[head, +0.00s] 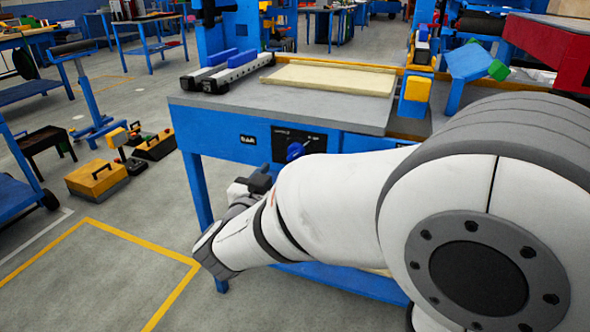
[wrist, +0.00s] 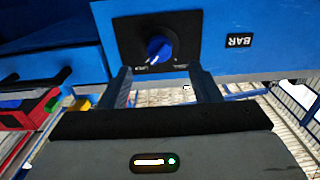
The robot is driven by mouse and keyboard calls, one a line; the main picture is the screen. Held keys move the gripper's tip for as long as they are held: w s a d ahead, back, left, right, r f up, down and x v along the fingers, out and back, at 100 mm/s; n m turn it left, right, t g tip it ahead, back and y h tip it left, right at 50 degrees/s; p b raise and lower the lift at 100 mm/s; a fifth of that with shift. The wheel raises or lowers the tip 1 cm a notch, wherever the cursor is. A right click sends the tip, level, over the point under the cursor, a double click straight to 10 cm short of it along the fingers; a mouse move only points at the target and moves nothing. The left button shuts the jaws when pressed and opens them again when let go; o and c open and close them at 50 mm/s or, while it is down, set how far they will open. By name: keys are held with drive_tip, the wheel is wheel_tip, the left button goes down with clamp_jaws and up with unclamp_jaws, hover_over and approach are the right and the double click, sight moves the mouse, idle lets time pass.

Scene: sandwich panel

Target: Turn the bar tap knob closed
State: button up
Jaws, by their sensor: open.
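The bar tap knob (head: 295,151) is a round blue knob on a black plate on the blue front of the workbench. In the wrist view the knob (wrist: 158,49) has a white pointer mark and faces the camera, with the plate (wrist: 188,22) around it. A small black BAR label (wrist: 239,41) is beside the plate. My gripper (wrist: 162,75) is open, its two dark fingers apart just in front of the panel. The knob appears between and beyond the fingertips, and nothing is held. In the head view my arm hides most of the gripper.
The workbench top (head: 250,103) carries a pale panel (head: 330,79) and two rails with blue blocks at its left. A yellow box (head: 96,180) sits on the floor at left. Open floor lies inside the yellow lines left of the bench.

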sight(293, 157)
drive_tip(key=b+x, duration=0.2)
drive_tip(key=x, duration=0.5)
drive_tip(key=shift+w+d+b, duration=0.1)
drive_tip(key=shift+w+b, duration=0.15)
drive_tip(key=shift+b, duration=0.05)
drive_tip(key=shift+c, duration=0.5)
drive_tip(key=c, duration=0.9)
drive_tip(key=shift+d, duration=0.1)
